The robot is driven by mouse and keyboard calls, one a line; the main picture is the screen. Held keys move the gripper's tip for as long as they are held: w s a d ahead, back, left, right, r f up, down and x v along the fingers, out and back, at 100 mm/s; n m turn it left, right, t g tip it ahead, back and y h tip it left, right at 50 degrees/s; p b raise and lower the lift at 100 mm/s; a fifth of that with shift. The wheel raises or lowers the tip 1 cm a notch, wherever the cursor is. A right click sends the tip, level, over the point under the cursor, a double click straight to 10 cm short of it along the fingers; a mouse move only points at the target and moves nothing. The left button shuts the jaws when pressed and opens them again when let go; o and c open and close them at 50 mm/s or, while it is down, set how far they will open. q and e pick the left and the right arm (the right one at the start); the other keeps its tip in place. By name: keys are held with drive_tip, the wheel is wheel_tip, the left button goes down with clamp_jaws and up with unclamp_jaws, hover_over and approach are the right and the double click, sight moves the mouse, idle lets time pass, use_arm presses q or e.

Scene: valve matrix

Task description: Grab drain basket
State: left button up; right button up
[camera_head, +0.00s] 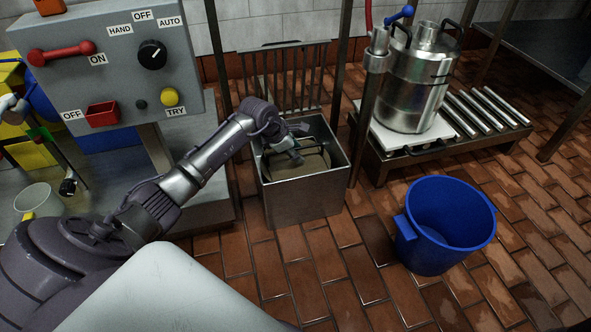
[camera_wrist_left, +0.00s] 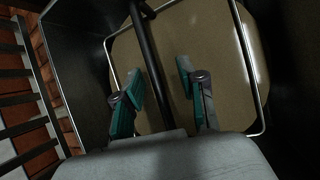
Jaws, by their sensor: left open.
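The drain basket shows in the head view (camera_head: 312,168) inside an open square steel bin (camera_head: 305,200). In the left wrist view the basket (camera_wrist_left: 222,60) has a tan, rounded-square bottom, a thin metal rim and a dark bar-like handle (camera_wrist_left: 150,62) across it. My left gripper (camera_head: 297,157) reaches down into the bin. In the left wrist view its two teal-padded fingers (camera_wrist_left: 160,83) are apart, with the dark handle between them. I cannot tell whether they touch it. My right gripper is not in view.
A blue bucket (camera_head: 445,230) stands on the brick-tiled floor right of the bin. A steel vessel (camera_head: 415,85) sits on a low roller stand behind it. A grey control box (camera_head: 110,75) is at the left. A metal grate (camera_head: 285,75) stands behind the bin.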

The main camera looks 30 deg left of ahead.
use_arm(q)
clamp_jaws()
idle(0.5)
